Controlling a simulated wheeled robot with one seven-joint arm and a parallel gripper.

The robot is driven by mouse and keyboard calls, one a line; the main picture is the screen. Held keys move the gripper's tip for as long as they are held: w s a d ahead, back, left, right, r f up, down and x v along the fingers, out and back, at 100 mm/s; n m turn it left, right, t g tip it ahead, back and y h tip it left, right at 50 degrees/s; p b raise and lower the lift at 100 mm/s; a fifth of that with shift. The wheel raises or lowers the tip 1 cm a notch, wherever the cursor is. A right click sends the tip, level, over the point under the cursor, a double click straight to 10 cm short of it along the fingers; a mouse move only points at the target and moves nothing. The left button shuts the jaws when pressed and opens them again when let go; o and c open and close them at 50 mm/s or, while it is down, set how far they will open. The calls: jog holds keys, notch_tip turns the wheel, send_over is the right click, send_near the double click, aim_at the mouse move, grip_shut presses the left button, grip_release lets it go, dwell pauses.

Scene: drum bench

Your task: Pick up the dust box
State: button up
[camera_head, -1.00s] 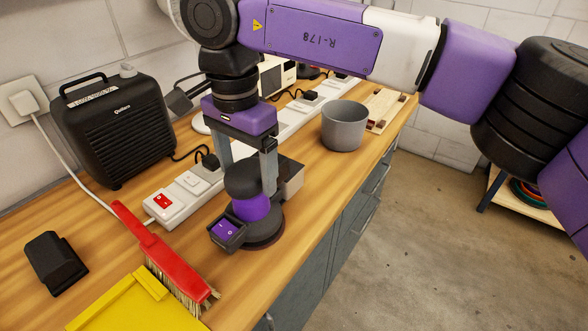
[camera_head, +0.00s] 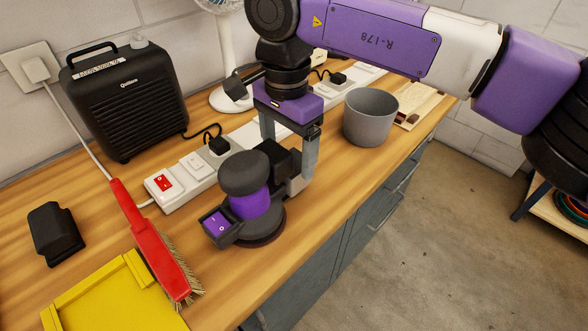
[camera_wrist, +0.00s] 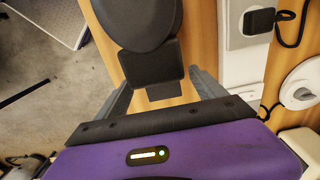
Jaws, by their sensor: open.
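A black and purple sander (camera_head: 246,203) stands upright on the wooden bench. What looks like the dust box is the dark box (camera_head: 283,158) on the sander's back right side, joined to its body; it also shows in the wrist view (camera_wrist: 152,66). My gripper (camera_head: 287,165) is open above and around this box, one finger on each side. In the wrist view my gripper (camera_wrist: 160,86) has its grey fingers left and right of the box's narrower end, with gaps on both sides. The left fingertip is hidden behind the sander in the head view.
A white power strip (camera_head: 180,184) runs behind the sander. A grey cup (camera_head: 370,117) stands to the right. A red brush (camera_head: 155,250), yellow dustpan (camera_head: 110,300), loose black block (camera_head: 56,234) and black heater-like box (camera_head: 125,100) lie left. The bench's front edge is close.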

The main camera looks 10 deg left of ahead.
notch_tip(320, 180, down, 4)
jog(key=shift+f, duration=0.1)
jog(key=shift+c, duration=0.4)
jog(key=c, duration=1.2)
